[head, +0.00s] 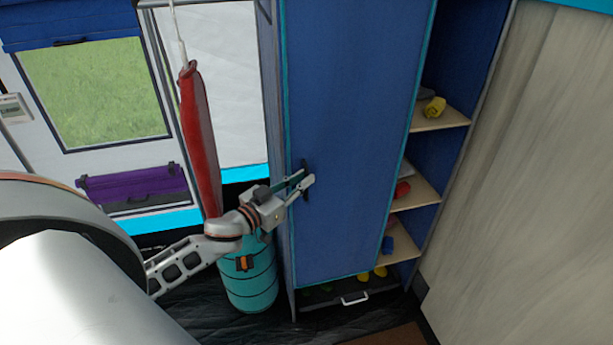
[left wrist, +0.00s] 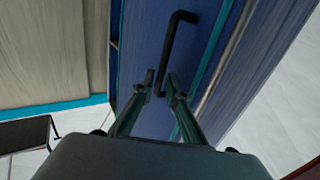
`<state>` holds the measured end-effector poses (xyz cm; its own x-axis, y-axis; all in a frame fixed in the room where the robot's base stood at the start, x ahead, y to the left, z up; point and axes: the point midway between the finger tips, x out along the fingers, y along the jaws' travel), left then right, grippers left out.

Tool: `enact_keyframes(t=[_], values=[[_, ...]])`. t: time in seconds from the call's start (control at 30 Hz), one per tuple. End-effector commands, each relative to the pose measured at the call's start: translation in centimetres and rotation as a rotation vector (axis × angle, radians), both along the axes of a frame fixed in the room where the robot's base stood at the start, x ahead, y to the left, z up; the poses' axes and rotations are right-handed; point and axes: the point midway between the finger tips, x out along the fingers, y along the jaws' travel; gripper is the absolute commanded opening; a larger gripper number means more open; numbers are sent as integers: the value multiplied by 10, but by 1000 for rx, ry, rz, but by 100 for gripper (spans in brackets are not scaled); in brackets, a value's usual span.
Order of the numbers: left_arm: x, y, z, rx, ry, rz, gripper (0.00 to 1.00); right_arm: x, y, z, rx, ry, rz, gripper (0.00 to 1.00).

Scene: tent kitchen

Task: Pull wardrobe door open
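The blue wardrobe door (head: 350,120) has teal edging and stands upright in the middle of the head view. Its black handle (head: 304,164) is near the door's left edge. The handle (left wrist: 177,40) also shows in the left wrist view as a dark bar with bent ends. My left gripper (head: 308,182) is at the handle. In the left wrist view its fingertips (left wrist: 161,80) are apart, with one end of the handle between them and space beside the bar. I cannot tell whether they touch it, or whether the door is slightly ajar. My right gripper is not in view.
Open shelves (head: 440,118) with small coloured items stand right of the door. A drawer (head: 330,310) with a light handle is below it. A red hanging bag (head: 197,130) and a teal cylinder (head: 250,285) stand left of the wardrobe, close to my left arm.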

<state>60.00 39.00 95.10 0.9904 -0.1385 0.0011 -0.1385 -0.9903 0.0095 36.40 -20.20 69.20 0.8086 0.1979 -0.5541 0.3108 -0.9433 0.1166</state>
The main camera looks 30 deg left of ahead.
Motion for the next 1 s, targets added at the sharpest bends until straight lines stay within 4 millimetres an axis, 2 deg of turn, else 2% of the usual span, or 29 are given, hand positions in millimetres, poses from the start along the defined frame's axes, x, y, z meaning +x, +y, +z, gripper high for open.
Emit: enact_keyframes(t=[0.2,0.53,0.57,0.6,1.0], values=[[17,-3,0,-1,1,0,14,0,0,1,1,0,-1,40],[20,-3,-1,-1,2,0,14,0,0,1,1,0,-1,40],[19,-3,-1,-1,2,0,11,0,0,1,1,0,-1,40],[19,-3,-1,-1,2,0,1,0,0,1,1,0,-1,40],[17,-8,-1,-4,0,9,0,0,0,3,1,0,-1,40]])
